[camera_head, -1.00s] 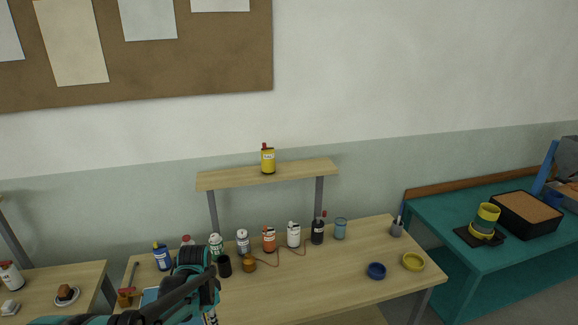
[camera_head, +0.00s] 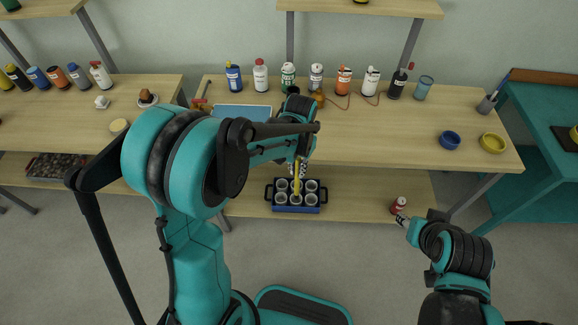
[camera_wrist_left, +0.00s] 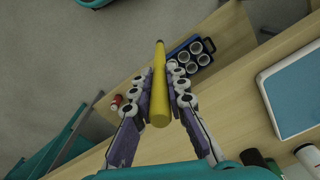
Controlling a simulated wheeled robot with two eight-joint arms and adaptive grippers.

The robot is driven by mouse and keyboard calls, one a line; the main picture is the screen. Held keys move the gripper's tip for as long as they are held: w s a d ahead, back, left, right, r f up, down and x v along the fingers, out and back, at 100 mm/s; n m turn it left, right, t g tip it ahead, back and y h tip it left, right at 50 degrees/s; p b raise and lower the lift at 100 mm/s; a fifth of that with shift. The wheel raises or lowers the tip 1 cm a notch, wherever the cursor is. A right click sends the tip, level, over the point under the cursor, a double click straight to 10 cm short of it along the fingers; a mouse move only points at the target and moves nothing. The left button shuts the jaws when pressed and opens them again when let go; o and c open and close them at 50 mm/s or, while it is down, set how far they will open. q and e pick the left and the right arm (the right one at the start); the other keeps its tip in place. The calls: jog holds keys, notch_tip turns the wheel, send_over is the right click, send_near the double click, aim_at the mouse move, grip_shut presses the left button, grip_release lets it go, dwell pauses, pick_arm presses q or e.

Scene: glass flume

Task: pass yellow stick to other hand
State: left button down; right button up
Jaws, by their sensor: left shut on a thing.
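The yellow stick (camera_head: 297,186) is long and thin and stands roughly upright in my left gripper (camera_head: 298,168), over the blue rack in the head view. In the left wrist view the stick (camera_wrist_left: 160,95) lies between the purple fingers of my left gripper (camera_wrist_left: 160,82), which is shut on it; its far end points past the rack. My right gripper (camera_head: 403,220) is at the lower right, well apart from the stick, beside a small red can (camera_head: 398,204). Its fingers are too small to show whether they are open.
The blue rack (camera_head: 310,209) with several grey cups sits on the lower shelf (camera_head: 365,190). Bottles, including a white one (camera_head: 370,82), line the back of the table (camera_head: 390,140). A blue bowl (camera_head: 449,140) and a yellow bowl (camera_head: 492,143) stand right. Floor is open between the arms.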

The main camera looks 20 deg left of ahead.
pick_arm(q)
jog(key=w+d+r+m, duration=0.7)
jog(key=d+r, duration=0.2)
jog(key=d, duration=0.2)
pick_arm(e)
jog(key=w+a+r+t+h, duration=0.1)
jog(key=w+a+r+h, duration=0.1)
jog(key=w+a, duration=0.7)
jog(key=w+a+r+m+t, duration=0.1)
jog(key=a+r+t, duration=0.15)
jog(key=a, duration=0.55)
jog(key=a+r+m+t, duration=0.1)
jog(key=a+t, duration=0.2)
jog(key=a, duration=0.5)
pick_arm(q)
jog(key=a+r, duration=0.3)
jog(key=r, duration=0.8)
jog(key=shift+a, duration=0.2)
pick_arm(e)
jog(key=shift+g, duration=0.25)
jog(key=x, duration=1.2)
jog(key=shift+a+f, duration=0.1)
jog(key=shift+a, duration=0.1)
pick_arm(q)
jog(key=shift+r, duration=0.1)
